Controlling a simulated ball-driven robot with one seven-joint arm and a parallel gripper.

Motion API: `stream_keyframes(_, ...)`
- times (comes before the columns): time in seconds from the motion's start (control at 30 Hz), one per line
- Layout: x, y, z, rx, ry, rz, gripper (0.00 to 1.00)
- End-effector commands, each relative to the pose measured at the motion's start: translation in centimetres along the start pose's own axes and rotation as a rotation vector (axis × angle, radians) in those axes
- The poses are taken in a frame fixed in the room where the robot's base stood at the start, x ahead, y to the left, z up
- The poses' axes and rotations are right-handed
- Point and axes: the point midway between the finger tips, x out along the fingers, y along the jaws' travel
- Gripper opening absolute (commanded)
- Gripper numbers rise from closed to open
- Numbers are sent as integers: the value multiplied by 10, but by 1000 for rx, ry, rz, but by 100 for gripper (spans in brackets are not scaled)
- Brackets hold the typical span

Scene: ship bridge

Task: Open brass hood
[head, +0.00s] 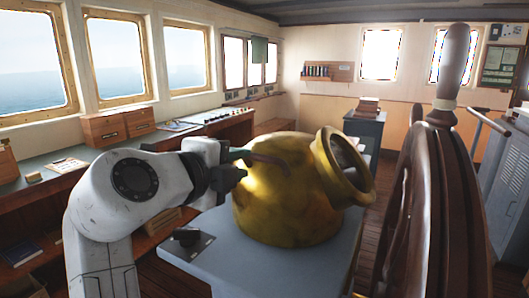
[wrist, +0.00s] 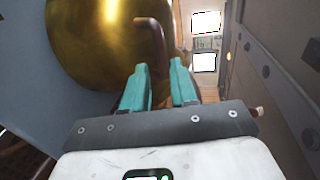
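The brass hood (head: 290,205) is a rounded golden dome with a round, flanged opening on its right side. It sits on a blue-grey stand (head: 215,262) and looks lowered. A thin brown curved handle (head: 270,160) stands out from its side facing my arm. My gripper (head: 236,156) is at the hood's left, by the handle. In the wrist view, the teal fingers (wrist: 160,68) are apart, with the handle (wrist: 153,38) running down toward the gap between them. Contact with the handle cannot be made out. The hood (wrist: 95,45) fills the upper left there.
A large wooden ship's wheel (head: 425,200) stands close on the right. A console (head: 205,132) with wooden boxes (head: 118,124) runs under the windows on the left. A small dark device (head: 187,237) lies on the stand's near left corner. A grey cabinet (head: 505,190) is at far right.

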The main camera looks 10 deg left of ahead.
Motion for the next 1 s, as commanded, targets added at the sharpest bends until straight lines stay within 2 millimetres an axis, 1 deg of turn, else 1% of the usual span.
stream_keyframes(0.3, 56, -2, -1, -1, 3, 3, 27)
stream_keyframes(0.5, 85, -1, -1, -1, 2, 2, 27)
stream_keyframes(0.7, 98, 0, 0, 0, 1, 1, 27)
stream_keyframes(1.0, 99, 0, 0, 0, 0, 1, 26)
